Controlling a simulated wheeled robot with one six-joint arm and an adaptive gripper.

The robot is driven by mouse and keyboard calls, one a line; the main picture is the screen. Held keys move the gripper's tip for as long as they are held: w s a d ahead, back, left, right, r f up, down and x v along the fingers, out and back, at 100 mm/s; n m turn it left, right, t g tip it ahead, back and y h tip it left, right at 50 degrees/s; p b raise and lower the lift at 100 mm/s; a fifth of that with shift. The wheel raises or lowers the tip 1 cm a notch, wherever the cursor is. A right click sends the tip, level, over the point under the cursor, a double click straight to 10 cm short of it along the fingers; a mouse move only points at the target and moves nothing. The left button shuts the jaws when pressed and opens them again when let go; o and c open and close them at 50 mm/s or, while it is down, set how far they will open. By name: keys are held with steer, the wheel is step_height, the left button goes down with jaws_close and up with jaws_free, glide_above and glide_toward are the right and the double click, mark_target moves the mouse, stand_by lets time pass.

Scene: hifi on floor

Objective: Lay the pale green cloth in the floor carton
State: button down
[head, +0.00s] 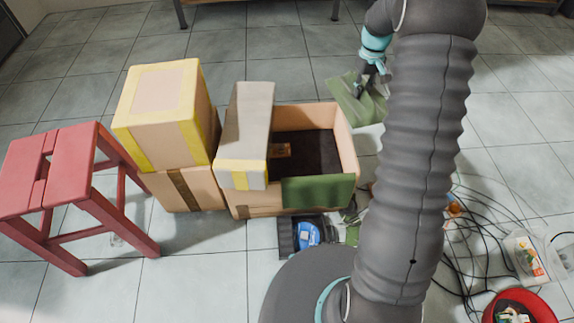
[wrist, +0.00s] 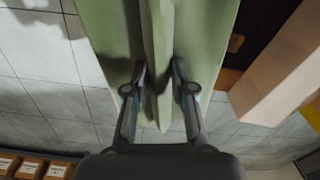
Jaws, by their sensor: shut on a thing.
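My gripper (head: 371,80) is shut on the pale green cloth (head: 350,104) at the back right of the floor carton. In the wrist view, my gripper's fingers (wrist: 158,78) pinch a raised fold of the cloth (wrist: 105,30), which spreads to both sides. The open floor carton (head: 347,150) has a dark inside with a small brown item in it. The cloth is beside the carton's right back corner; I cannot tell whether they touch. A carton edge seems to show at the right of the wrist view (wrist: 265,85).
A darker green piece (head: 318,191) covers part of the carton's front wall. Cables (head: 480,235) and a red bucket (head: 545,305) lie front right.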

steer(key=a+f+m+b, duration=0.1)
steer(key=a+f, duration=0.3)
steer(key=f, duration=0.4)
steer(key=a+f+m+b, duration=0.1)
steer(key=a+f, duration=0.3)
steer(key=f, duration=0.3)
glide_toward(323, 161)
steer(key=shift+b, duration=0.4)
steer(key=shift+f, duration=2.55)
steer(key=shift+f, duration=0.1)
steer(key=shift+f+b, duration=0.1)
steer(key=shift+b, duration=0.25)
steer(key=c, duration=1)
jaws_free()
steer(key=shift+s, duration=0.1)
steer(key=shift+o, duration=0.2)
